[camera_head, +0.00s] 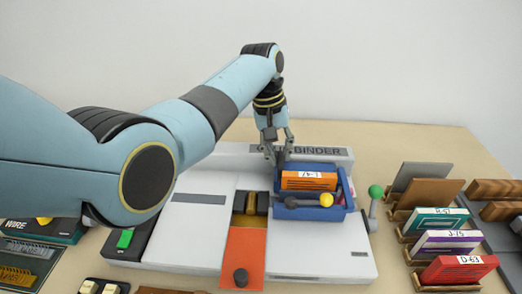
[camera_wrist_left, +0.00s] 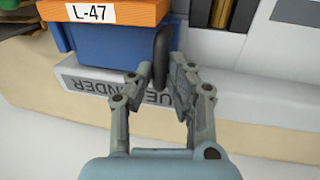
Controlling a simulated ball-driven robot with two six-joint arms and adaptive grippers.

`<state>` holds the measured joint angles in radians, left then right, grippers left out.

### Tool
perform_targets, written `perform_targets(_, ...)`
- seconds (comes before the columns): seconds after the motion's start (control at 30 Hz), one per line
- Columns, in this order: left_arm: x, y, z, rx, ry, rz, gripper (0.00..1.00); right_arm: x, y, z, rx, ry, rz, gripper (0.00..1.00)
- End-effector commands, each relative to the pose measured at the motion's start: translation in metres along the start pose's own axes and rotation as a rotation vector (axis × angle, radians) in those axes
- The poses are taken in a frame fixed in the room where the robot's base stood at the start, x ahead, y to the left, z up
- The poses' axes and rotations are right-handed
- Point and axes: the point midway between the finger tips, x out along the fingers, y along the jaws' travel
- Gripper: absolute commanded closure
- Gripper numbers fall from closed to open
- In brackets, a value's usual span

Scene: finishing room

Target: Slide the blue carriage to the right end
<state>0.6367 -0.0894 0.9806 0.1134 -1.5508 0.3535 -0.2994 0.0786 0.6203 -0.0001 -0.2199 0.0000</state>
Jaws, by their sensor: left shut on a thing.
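The blue carriage (camera_head: 312,213) is an open blue tray on the right part of the white binder machine (camera_head: 190,232). An orange block labelled L-47 (camera_head: 309,184) lies in it, and a rod with a yellow ball (camera_head: 325,200) lies at its front. My left gripper (camera_head: 277,155) is at the carriage's back left corner. In the left wrist view its fingers (camera_wrist_left: 160,88) are shut on a dark upright handle (camera_wrist_left: 161,55) beside the blue wall (camera_wrist_left: 112,50). The fingertips partly hide the handle. My right gripper is not in view.
A green-knobbed lever (camera_head: 376,192) stands just right of the carriage. Labelled blocks, such as red D-63 (camera_head: 458,269), sit in wooden racks farther right. An orange plate (camera_head: 243,258) with a dark knob lies at the machine's front. A green switch (camera_head: 125,238) is at left.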

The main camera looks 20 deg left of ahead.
Motion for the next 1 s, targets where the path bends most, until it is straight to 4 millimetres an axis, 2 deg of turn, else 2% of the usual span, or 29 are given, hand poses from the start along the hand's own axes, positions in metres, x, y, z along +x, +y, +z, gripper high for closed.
perform_targets(0.23, 0.001, 0.017, -0.002, 0.004, 0.005, 0.002, 1.00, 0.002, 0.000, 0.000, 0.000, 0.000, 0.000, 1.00)
perform_targets(0.7, 0.002, 0.022, -0.002, 0.005, 0.008, 0.007, 1.00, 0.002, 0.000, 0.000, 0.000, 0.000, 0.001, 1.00)
perform_targets(0.73, 0.002, 0.023, -0.002, 0.005, 0.008, 0.007, 0.83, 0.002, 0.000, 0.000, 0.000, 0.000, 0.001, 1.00)
perform_targets(0.8, 0.002, 0.023, -0.002, 0.005, 0.008, 0.007, 0.73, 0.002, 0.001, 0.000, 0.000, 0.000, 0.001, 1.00)
perform_targets(0.9, 0.002, 0.022, -0.002, 0.004, 0.007, 0.005, 0.62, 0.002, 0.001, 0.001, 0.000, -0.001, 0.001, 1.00)
perform_targets(1.0, 0.003, 0.021, -0.002, 0.002, 0.005, 0.003, 0.62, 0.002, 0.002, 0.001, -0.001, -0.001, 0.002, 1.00)
